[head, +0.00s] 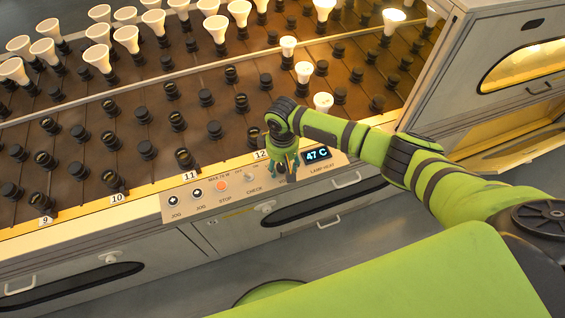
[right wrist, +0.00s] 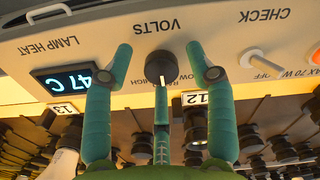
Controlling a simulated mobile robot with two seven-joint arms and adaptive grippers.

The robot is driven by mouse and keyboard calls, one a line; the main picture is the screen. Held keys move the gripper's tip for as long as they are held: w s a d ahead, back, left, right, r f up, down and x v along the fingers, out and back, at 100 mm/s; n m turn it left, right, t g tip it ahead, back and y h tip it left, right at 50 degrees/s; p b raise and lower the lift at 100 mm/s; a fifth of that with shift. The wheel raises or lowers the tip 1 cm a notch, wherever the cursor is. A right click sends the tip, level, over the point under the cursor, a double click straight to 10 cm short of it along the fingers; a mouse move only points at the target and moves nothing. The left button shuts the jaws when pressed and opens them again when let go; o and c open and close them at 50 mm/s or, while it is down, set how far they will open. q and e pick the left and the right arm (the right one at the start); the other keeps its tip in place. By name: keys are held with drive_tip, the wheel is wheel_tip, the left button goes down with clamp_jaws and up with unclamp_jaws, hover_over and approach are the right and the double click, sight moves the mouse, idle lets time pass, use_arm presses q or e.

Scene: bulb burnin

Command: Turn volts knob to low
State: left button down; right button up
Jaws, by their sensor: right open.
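The volts knob (right wrist: 160,67) is a dark round knob on the pale control panel, seen upside down in the right wrist view under the word VOLTS. Its white pointer line faces the bottom of that picture, between the partly covered LOW and HIGH marks. My right gripper (right wrist: 159,50) is open, with one green finger on each side of the knob. A gap shows between knob and fingers. In the head view the right gripper (head: 286,168) hangs over the panel and mostly hides the knob. My left gripper is not in view.
The lamp heat display (head: 317,154) reads 47 C beside the gripper. A check switch (right wrist: 262,60) and the stop button (head: 221,186) sit on the same panel. Behind it is a rack (head: 130,120) of sockets and white bulbs. A cabinet (head: 490,60) stands at right.

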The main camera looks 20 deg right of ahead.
drive_tip(key=shift+c, duration=0.4)
clamp_jaws()
drive_tip(key=shift+s+n, duration=0.1)
drive_tip(key=shift+n, duration=0.3)
drive_tip(key=n+p, duration=0.1)
drive_tip(key=n, duration=0.1)
drive_tip(key=shift+d+n, duration=0.1)
drive_tip(key=shift+n, duration=0.2)
drive_tip(key=shift+d+f+n+p, duration=0.15)
drive_tip(key=shift+n+p, duration=0.35)
drive_tip(key=shift+n, duration=1.8)
drive_tip(key=shift+o, duration=0.4)
unclamp_jaws()
